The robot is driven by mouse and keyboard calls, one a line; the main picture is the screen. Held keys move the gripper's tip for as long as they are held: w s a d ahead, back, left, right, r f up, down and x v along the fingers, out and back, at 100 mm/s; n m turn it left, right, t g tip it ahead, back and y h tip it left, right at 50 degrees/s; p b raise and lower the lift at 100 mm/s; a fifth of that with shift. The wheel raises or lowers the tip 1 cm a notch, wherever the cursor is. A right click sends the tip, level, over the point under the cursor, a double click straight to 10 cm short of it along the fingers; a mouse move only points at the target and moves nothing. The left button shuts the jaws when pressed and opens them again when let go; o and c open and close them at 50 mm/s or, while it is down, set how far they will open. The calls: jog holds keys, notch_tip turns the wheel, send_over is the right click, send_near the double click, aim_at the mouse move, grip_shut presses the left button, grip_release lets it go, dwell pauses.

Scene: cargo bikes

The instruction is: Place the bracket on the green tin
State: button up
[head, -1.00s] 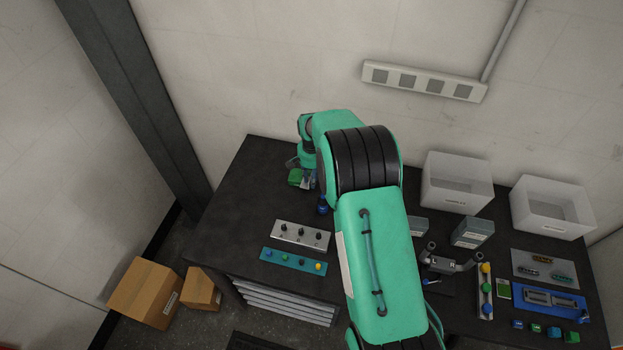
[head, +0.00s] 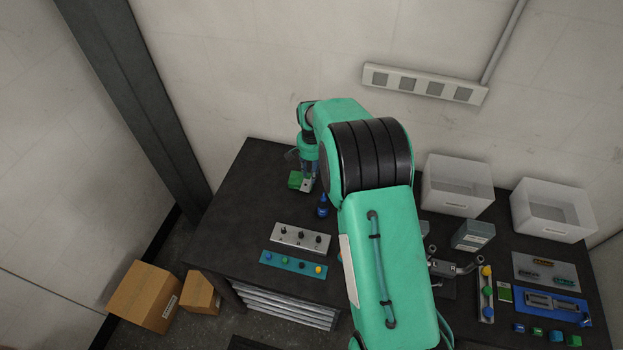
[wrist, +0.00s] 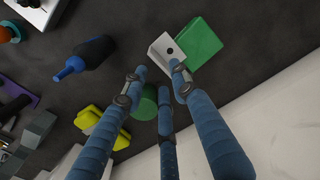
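A light grey bracket (wrist: 166,47) with a dark hole shows near the fingertips in the wrist view. It lies against or over one edge of a square green thing, likely the green tin (wrist: 204,42); I cannot tell whether it rests on it. In the head view the green tin (head: 295,179) and the bracket (head: 307,185) sit side by side at the table's back left, below my gripper (head: 308,172). My gripper (wrist: 159,70) points down with its blue fingers apart. One fingertip overlaps the bracket's edge in the picture; contact is unclear.
A green round thing (wrist: 146,104) and a yellow thing (wrist: 104,126) show behind the fingers. A knob panel (head: 301,238) lies nearer the front. The table's left part is bare.

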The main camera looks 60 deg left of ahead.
notch_tip(320, 180, up, 6)
jog(key=shift+r, duration=0.2)
dwell(0.8)
dwell(0.4)
